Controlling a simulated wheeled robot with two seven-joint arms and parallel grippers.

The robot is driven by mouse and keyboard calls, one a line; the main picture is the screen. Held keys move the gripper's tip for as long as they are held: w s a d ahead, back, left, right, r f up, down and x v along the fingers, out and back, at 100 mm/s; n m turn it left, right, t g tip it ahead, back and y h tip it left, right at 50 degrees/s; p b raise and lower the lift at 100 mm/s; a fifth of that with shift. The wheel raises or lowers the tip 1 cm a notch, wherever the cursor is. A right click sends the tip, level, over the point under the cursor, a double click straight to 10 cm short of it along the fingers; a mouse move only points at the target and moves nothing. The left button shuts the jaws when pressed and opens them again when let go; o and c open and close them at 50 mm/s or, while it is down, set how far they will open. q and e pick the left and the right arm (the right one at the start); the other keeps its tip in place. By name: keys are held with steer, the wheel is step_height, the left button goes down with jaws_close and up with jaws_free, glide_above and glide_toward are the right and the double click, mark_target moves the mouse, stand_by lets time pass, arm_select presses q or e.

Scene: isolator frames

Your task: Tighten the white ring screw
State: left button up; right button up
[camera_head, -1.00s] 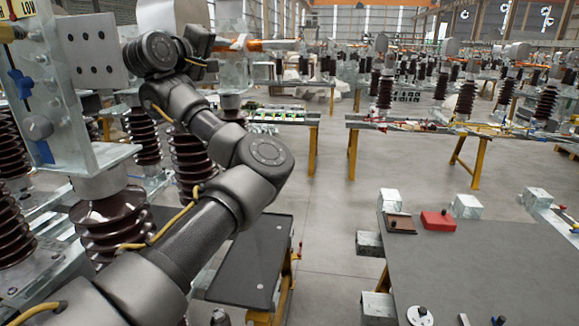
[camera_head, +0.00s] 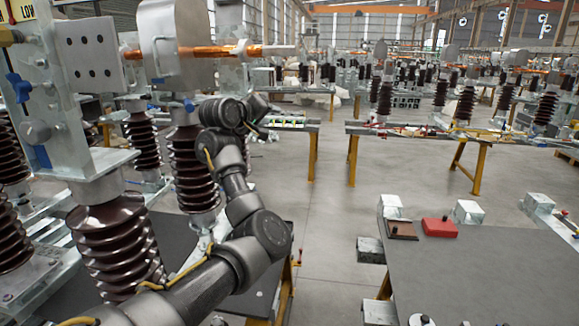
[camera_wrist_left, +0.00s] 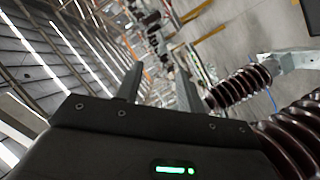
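I cannot pick out the white ring screw for certain. A white round piece with a dark knob (camera_head: 422,320) shows at the bottom edge of the head view, on the grey table, partly cut off. My left gripper (camera_head: 258,106) is at the end of the arm, beyond the dark wrist and below the copper rod (camera_head: 265,50); it is small and partly hidden there. In the left wrist view its two fingers (camera_wrist_left: 160,72) stand apart with nothing between them. My right gripper is in neither view.
Brown ribbed insulators (camera_head: 195,170) and a galvanised plate frame (camera_head: 45,90) stand close to my left arm. The grey table (camera_head: 490,275) at right carries a red block (camera_head: 439,227) and a brown block (camera_head: 401,229). Open floor (camera_head: 330,215) lies between.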

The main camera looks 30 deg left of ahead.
arm_select(q)
steer(key=w+d+f+m+g, duration=0.1)
steer(key=w+d+f, duration=0.1)
steer(key=f, duration=0.6)
steer(key=w+d+f+m+g, duration=0.1)
steer(key=w+d+f, duration=0.1)
steer(key=f, duration=0.6)
steer(key=shift+w+d+f+h, duration=0.2)
steer(key=shift+w+d+h, duration=0.1)
steer(key=shift+h, duration=0.1)
